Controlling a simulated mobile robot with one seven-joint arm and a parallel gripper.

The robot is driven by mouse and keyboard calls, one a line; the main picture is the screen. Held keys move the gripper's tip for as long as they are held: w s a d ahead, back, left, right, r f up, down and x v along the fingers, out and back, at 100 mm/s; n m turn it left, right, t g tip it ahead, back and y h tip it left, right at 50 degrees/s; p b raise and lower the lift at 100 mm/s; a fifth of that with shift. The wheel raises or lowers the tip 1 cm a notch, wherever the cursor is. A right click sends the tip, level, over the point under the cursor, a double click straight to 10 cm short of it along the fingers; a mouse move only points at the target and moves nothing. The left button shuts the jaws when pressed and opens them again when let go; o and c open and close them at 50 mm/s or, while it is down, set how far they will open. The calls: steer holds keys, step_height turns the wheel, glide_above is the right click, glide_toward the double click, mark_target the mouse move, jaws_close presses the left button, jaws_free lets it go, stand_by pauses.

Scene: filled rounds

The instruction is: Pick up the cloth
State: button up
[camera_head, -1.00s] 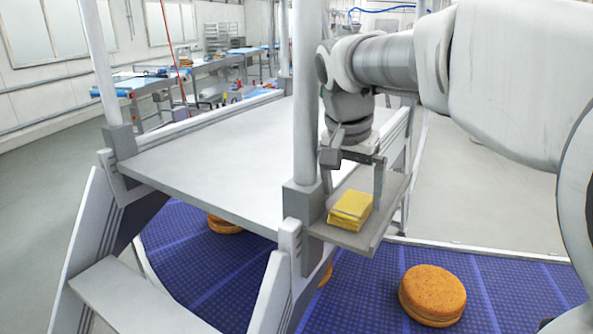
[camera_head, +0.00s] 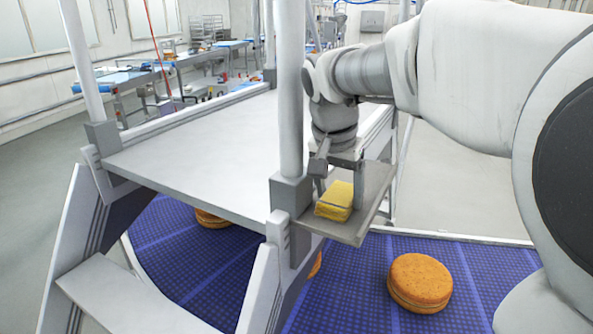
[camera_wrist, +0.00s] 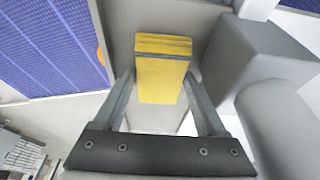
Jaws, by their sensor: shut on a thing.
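The cloth (camera_head: 335,201) is a yellow folded stack on a small grey side shelf (camera_head: 347,231) beside the upright post. In the wrist view the cloth (camera_wrist: 162,72) is between the two fingers. My gripper (camera_head: 336,190) points down over the shelf, its fingers at the cloth's sides. In the wrist view my gripper (camera_wrist: 162,85) is shut on the cloth. The cloth appears to be at shelf level; whether it touches the shelf cannot be told.
A white post (camera_head: 290,110) stands close to the left of my gripper. A wide grey platform (camera_head: 200,160) lies further left. Below is a blue conveyor belt (camera_head: 355,270) carrying round brown cakes (camera_head: 420,283).

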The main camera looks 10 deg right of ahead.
mark_target(342, 191)
steer(key=shift+r, duration=0.15)
step_height(342, 191, up, 4)
steer(key=shift+r, duration=0.1)
steer(key=s+d+r+b, duration=0.2)
steer(key=s+r, duration=0.4)
steer(key=s, duration=0.5)
steer(key=shift+s+d+r, duration=0.2)
steer(key=shift+s+r, duration=0.05)
steer(key=shift+r, duration=0.05)
steer(key=o, duration=0.7)
steer(key=c, duration=0.5)
steer(key=shift+s, duration=0.1)
